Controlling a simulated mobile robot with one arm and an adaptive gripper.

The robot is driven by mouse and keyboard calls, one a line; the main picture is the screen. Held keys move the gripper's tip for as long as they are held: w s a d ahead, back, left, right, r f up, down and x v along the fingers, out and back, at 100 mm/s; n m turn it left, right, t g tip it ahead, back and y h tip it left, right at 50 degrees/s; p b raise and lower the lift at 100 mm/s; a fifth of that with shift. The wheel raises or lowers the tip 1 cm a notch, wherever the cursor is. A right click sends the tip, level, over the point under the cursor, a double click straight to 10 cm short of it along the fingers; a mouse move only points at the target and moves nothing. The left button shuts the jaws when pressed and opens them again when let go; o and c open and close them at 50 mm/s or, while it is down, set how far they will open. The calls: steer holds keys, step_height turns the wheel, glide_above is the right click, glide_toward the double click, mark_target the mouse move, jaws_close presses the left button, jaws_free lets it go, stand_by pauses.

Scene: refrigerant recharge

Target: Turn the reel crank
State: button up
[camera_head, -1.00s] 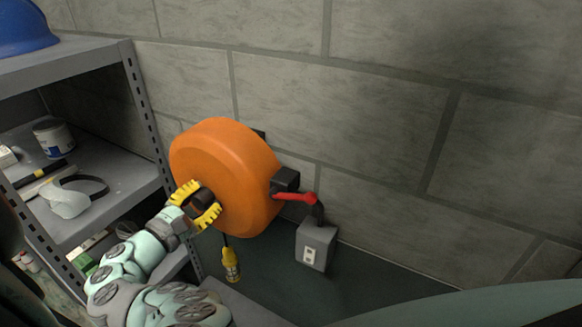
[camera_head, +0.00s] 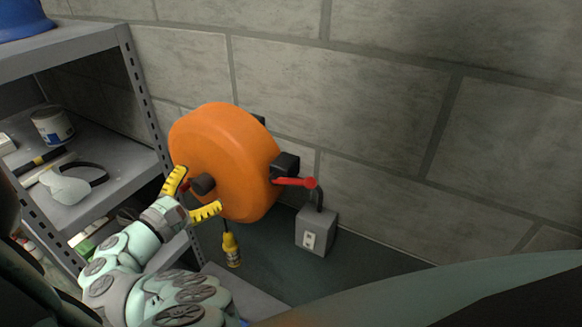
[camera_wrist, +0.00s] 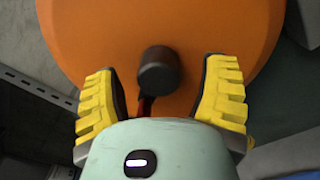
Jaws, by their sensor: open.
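The orange reel (camera_head: 230,150) is mounted on the block wall. Its crank ends in a dark round knob (camera_head: 203,184) on the reel's front face. In the wrist view the knob (camera_wrist: 159,71) stands between and slightly beyond the yellow fingertips, with a short dark red crank part below it, partly hidden by my gripper. My gripper (camera_head: 191,194) is spread wide in front of the reel. In the wrist view my gripper (camera_wrist: 162,92) has clear gaps to the knob on both sides. A red lever (camera_head: 295,182) sticks out at the reel's right side.
A grey shelf (camera_head: 110,190) with a can (camera_head: 52,126) and goggles (camera_head: 70,186) stands close on the left. A yellow plug (camera_head: 231,250) hangs under the reel. A grey outlet box (camera_head: 316,232) is at lower right.

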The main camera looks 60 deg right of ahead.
steer(key=s+a, duration=0.1)
steer(key=a, duration=0.9)
steer(key=shift+a, duration=0.3)
